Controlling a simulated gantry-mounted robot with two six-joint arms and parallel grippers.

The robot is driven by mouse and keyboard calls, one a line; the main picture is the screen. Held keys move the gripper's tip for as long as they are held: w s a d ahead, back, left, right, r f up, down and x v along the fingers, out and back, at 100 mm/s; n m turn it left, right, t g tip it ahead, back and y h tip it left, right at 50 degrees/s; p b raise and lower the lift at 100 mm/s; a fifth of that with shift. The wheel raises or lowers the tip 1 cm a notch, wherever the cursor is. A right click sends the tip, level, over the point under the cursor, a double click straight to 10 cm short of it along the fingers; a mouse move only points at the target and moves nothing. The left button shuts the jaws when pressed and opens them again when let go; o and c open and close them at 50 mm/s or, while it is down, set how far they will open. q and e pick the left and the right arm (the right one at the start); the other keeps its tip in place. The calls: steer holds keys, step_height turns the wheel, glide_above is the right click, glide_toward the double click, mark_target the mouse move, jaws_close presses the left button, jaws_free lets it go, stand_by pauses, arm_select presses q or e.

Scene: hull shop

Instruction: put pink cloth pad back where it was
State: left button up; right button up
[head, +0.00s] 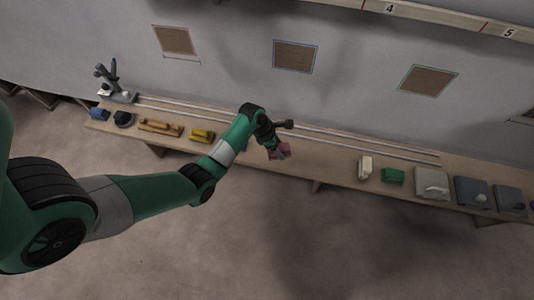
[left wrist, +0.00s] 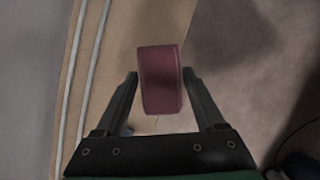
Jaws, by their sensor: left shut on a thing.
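The pink cloth pad (head: 279,151) is at my left gripper (head: 272,145) in the head view, over the middle of the long wooden bench. In the left wrist view, the pink cloth pad (left wrist: 160,80) stands between the two fingers of my left gripper (left wrist: 160,80), which is shut on it. The bench surface lies behind the pad in that view. I cannot tell how far the pad is above the bench. My right gripper is not in view.
The bench (head: 330,160) has a bare stretch around the gripper. To its left lie a yellow item (head: 201,135) and a wooden tool (head: 160,127). To its right stand a cream block (head: 365,166), a green block (head: 392,175) and grey boxes (head: 431,183). Rails run along the back.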

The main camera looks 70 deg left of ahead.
arm_select(q)
steer(key=a+f+b, duration=0.1)
steer(key=s+a+f+b, duration=0.1)
steer(key=a, duration=0.1)
steer(key=shift+f, duration=0.2)
steer(key=a+f+b, duration=0.3)
steer(key=shift+s+a+f, duration=0.15)
steer(key=shift+a+f, duration=0.15)
steer(key=shift+f, duration=0.1)
steer(key=shift+a, duration=0.1)
steer(key=shift+a+f+b, duration=0.15)
steer(key=shift+f+b, duration=0.2)
steer(key=shift+b, duration=0.05)
steer(key=f+b, duration=0.3)
steer(key=shift+s+a+f, duration=0.1)
steer(key=shift+a+f, duration=0.15)
steer(key=shift+f, duration=0.1)
steer(key=shift+r, duration=0.2)
steer(key=shift+f, duration=0.15)
steer(key=o, duration=1.2)
steer(key=shift+o, duration=0.2)
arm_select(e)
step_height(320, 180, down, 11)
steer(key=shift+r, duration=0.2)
